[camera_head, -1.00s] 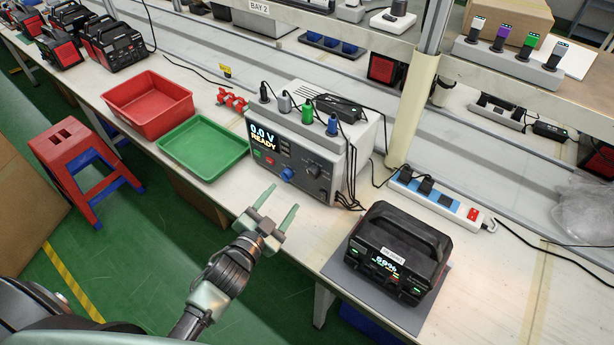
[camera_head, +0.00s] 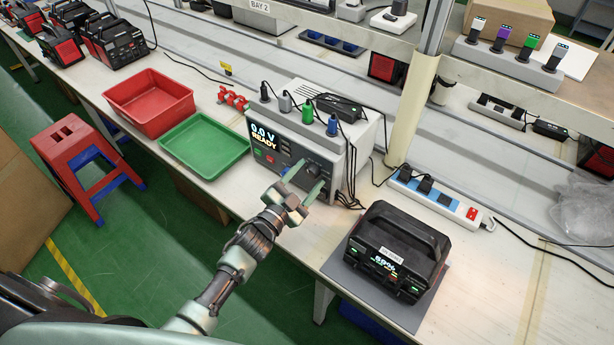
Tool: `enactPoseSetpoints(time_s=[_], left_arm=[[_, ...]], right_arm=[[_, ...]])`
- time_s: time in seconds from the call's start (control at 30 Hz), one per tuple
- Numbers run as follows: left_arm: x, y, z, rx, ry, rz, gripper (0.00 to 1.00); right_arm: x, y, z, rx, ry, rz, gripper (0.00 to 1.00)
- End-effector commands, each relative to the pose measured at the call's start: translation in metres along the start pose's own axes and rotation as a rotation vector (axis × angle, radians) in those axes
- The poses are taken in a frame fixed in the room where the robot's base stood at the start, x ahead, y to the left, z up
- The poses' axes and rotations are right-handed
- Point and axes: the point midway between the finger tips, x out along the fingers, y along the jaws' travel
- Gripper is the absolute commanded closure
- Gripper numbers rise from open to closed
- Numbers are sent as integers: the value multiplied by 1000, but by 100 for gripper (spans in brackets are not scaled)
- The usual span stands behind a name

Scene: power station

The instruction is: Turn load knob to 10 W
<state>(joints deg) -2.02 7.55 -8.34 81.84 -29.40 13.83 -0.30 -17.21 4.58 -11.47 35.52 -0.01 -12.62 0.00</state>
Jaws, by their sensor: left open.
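The grey tester (camera_head: 338,172) stands on the bench, its lit display (camera_head: 264,136) reading "0.0 V READY". A dark round knob (camera_head: 312,169) on its front panel shows between the fingertips of my left gripper (camera_head: 311,173). The gripper is open and empty, with its two pale green fingers pointing at the panel. I cannot tell whether the fingers touch the panel. The blue knob is hidden behind one finger. The knob labels are too small to read. My right gripper is out of view.
A black power station (camera_head: 398,248) sits on a grey mat to the right. A green tray (camera_head: 205,147) and a red bin (camera_head: 150,102) stand to the left. A power strip (camera_head: 437,198) and cables lie behind. Plugs and adapters stand on top of the tester.

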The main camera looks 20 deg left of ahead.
Motion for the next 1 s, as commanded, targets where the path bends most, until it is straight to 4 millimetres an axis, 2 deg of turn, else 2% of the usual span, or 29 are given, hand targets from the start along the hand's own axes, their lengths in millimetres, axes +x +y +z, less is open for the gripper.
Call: enactPoseSetpoints(time_s=[0.17,0.2,0.4,0.73,1.0], left_arm=[[0,0,0,0,0,0,41],[0,0,0,0,0,0,44],[0,0,0,0,0,0,100],[0,0,-1,-45,-3,2,100],[0,-1,-2,-211,-14,11,100]], right_arm=[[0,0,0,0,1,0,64],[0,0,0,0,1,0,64],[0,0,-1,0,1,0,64],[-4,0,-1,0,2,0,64],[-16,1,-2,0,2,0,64]])
